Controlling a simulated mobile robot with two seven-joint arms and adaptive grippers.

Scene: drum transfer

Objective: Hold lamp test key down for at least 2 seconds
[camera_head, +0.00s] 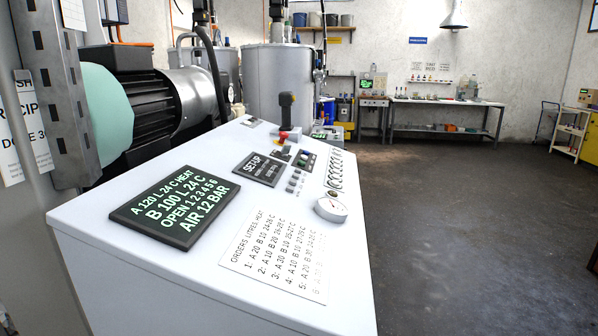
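A white sloped control console (130,215) fills the front of the head view. On it are a dark display with green text (175,211), a smaller black display reading SETUP (259,168), a small dark button panel with a green button (303,159), and a group of small grey keys (294,182). The key labels are too small to read, so I cannot tell which one is the lamp test key. No lit lamp stands out among the keys. Neither of my grippers shows in this view.
A motor (160,105) stands behind left. Floor at right is clear.

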